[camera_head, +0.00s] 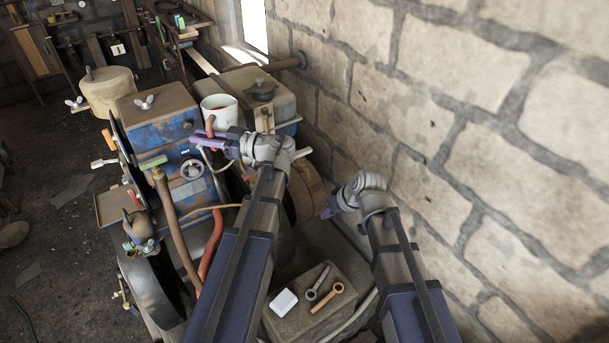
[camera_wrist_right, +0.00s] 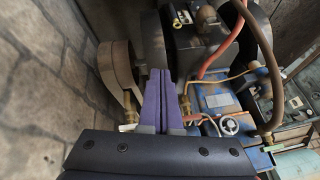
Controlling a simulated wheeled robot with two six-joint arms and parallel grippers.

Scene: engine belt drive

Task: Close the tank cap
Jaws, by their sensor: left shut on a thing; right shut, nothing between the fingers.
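My left gripper (camera_head: 197,139) is at the front of the white cylindrical container (camera_head: 221,111), left of and nearer than the cap. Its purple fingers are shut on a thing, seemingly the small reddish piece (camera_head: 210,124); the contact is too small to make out. My right gripper (camera_head: 328,213) is low beside the wall, away from the cap. In the right wrist view its fingers (camera_wrist_right: 160,73) are together and empty.
The blue engine block (camera_head: 165,125) with hoses and a small handwheel (camera_head: 192,169) stands left of my arms. A stone block (camera_head: 318,318) in front carries a white box (camera_head: 283,302) and two small tools. The stone wall (camera_head: 460,130) bounds the right side.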

